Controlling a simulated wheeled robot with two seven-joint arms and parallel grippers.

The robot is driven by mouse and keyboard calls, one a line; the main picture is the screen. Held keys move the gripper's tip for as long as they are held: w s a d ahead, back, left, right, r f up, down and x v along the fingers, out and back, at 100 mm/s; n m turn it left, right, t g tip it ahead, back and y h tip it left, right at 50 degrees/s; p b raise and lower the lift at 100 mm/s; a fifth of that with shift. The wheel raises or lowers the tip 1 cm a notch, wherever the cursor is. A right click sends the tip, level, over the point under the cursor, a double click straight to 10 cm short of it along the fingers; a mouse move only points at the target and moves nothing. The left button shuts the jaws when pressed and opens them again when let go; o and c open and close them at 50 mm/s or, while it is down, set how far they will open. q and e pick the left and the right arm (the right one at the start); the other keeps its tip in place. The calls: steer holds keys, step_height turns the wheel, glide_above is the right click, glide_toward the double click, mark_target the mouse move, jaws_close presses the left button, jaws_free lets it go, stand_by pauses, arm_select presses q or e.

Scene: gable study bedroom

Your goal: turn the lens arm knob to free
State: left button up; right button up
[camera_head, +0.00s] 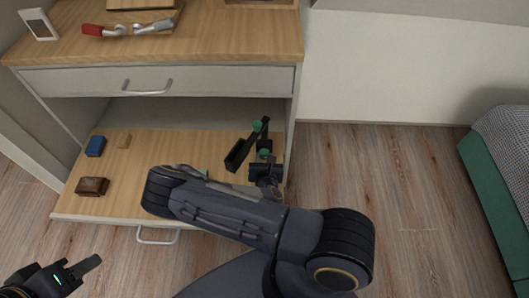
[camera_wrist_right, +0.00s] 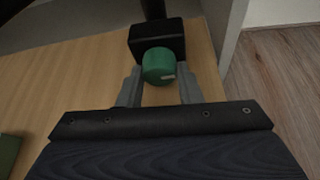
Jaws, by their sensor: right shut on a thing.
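A black device with a jointed arm (camera_head: 238,157) stands at the right end of the pulled-out wooden shelf. It carries two green knobs, an upper one (camera_head: 257,126) and a lower one (camera_head: 264,153). In the right wrist view a green knob (camera_wrist_right: 158,64) with a pale mark at its lower right sits against a black block (camera_wrist_right: 157,35). My right gripper (camera_wrist_right: 160,88) is shut on this knob, one finger on each side. In the head view the right gripper (camera_head: 264,174) is partly hidden by its arm. My left gripper (camera_head: 80,270) is low at the left, away from the shelf.
A blue box (camera_head: 95,146), a small tan block (camera_head: 124,141) and a brown box (camera_head: 92,186) lie on the shelf's left side. Above is a drawer (camera_head: 200,80); the top holds a red-handled item (camera_head: 92,30) and a white frame (camera_head: 38,25). A bed (camera_head: 505,180) stands right.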

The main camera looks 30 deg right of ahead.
steer(key=shift+r+p, duration=0.4)
steer(key=shift+p, duration=0.3)
steer(key=shift+a+f+n+g+h, duration=0.1)
steer(key=shift+f+n+g+h, duration=0.15)
steer(key=shift+n+g+h, duration=0.2)
arm_select(q)
step_height(320, 180, up, 4)
steer(key=shift+f+p, duration=0.15)
steer(key=shift+p, duration=0.25)
arm_select(e)
steer(key=shift+f+n+g+h, duration=0.25)
steer(key=shift+n+h, duration=0.3)
steer(key=shift+n, duration=0.5)
steer(key=o, duration=1)
steer(key=shift+r, duration=0.1)
